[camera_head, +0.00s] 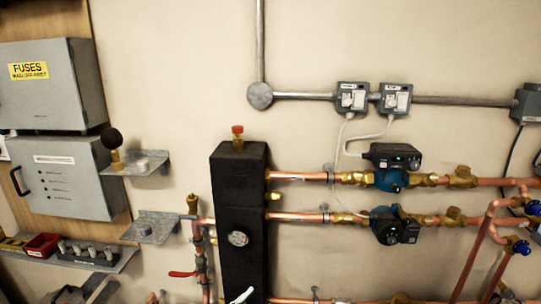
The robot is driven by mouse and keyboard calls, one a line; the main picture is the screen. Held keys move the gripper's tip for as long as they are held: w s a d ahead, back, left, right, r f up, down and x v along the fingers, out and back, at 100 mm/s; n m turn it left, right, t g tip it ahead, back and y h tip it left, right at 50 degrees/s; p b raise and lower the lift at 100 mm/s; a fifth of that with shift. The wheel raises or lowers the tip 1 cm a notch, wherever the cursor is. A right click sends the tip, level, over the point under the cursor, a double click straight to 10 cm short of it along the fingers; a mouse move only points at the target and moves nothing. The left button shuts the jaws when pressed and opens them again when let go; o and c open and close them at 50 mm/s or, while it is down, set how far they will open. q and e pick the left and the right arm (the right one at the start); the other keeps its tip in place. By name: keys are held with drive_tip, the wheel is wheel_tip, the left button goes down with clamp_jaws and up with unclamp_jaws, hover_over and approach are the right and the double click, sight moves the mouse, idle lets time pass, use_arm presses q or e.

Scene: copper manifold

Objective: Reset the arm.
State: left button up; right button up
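No whole arm shows in the head view. A grey and dark shape (88,292) is cut off by the bottom edge at the lower left. It may be part of my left gripper, but its fingers cannot be made out. My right gripper is not in view.
A black manifold column (240,215) stands mid-wall, with copper pipes (300,177) and two pumps (392,172) to its right. Grey boxes (45,85), small shelves (150,228), a red bin (42,245) and a red-handled valve (182,273) are at left.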

use_arm(q)
drive_tip(key=s+a+f+n+g+y, duration=0.2)
drive_tip(key=s+a+f+n+y, duration=0.2)
drive_tip(key=s+a+f, duration=0.5)
drive_tip(key=s+a+f+n+g+y, duration=0.3)
drive_tip(key=s+a+f+y, duration=0.3)
drive_tip(key=f, duration=0.9)
drive_tip(key=s+a+n, duration=0.1)
drive_tip(key=s+a, duration=0.2)
drive_tip(key=s, duration=0.1)
drive_tip(key=shift+a+f, duration=0.15)
drive_tip(key=shift+f, duration=0.25)
